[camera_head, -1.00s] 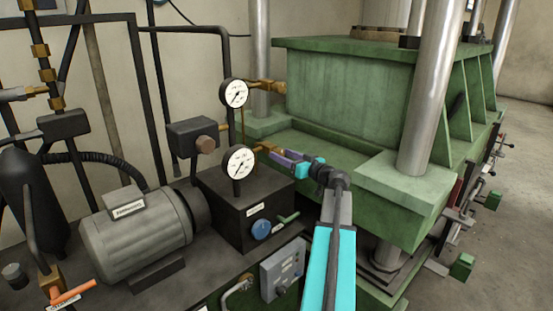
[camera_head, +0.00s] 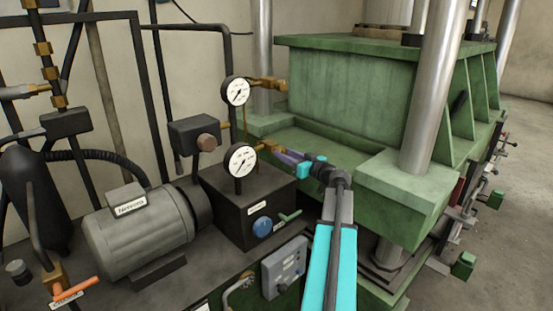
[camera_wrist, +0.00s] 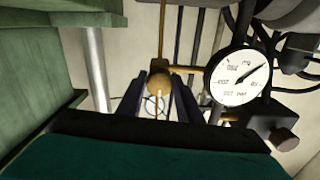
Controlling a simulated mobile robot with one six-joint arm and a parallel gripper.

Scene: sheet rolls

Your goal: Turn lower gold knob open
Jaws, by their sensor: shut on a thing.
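The lower gold knob (camera_head: 272,146) sits on the valve beside the lower pressure gauge (camera_head: 240,160), in front of the green press. My gripper (camera_head: 283,151) reaches it from the right with its fingers closed around it. In the wrist view the round gold knob (camera_wrist: 159,84) lies between the two dark fingers of my gripper (camera_wrist: 163,83). The lower gauge (camera_wrist: 238,77) stands just right of the fingers there. The fingers hide part of the knob, and I cannot tell its turn angle.
The upper gauge (camera_head: 236,91) and upper gold valve (camera_head: 268,84) are just above. The green press (camera_head: 350,85) with steel columns stands close on the right. A black box with a blue knob (camera_head: 262,228) and a grey motor (camera_head: 140,230) are below and left.

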